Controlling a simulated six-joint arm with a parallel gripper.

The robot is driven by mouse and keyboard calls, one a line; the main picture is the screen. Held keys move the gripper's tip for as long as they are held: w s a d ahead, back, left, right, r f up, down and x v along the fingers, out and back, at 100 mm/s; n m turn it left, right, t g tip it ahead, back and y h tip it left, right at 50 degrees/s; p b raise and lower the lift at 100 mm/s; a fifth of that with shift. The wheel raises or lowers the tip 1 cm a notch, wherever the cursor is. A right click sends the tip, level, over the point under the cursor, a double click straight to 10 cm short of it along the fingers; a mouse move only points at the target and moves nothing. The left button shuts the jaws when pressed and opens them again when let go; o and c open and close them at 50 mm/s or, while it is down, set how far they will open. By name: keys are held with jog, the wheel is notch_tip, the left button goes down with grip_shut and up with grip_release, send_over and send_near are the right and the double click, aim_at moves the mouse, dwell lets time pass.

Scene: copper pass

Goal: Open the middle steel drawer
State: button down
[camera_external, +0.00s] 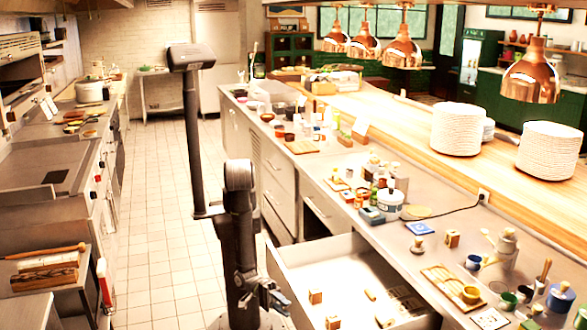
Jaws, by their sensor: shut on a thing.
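A steel drawer (333,256) stands pulled out from the counter into the aisle, its light interior showing. A few small wooden blocks (316,297) and other small items lie inside. My gripper (277,298) is low at the drawer's aisle-side front and looks shut on the drawer's handle. The handle and much of the drawer front are hidden by my arm and the picture edge. I cannot tell from this view whether other drawers sit above or below this one.
Above the drawer, the steel counter (398,236) carries cups, jars, boards and a white pot (389,205). Closed drawers (276,183) line the counter farther back. The tiled aisle (165,232) left of my arm is clear. Copper lamps (531,78) hang over the wooden shelf with plate stacks.

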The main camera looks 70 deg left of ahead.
jog(key=c, duration=1)
grip_release()
jog(key=shift+d, duration=0.1)
jog(key=v, duration=1.7)
jog(key=shift+s+a, duration=0.15)
jog(key=shift+a, duration=0.1)
jog(key=shift+d, duration=0.1)
jog(key=x, duration=1.7)
jog(key=shift+d, duration=0.15)
jog(key=v, duration=1.7)
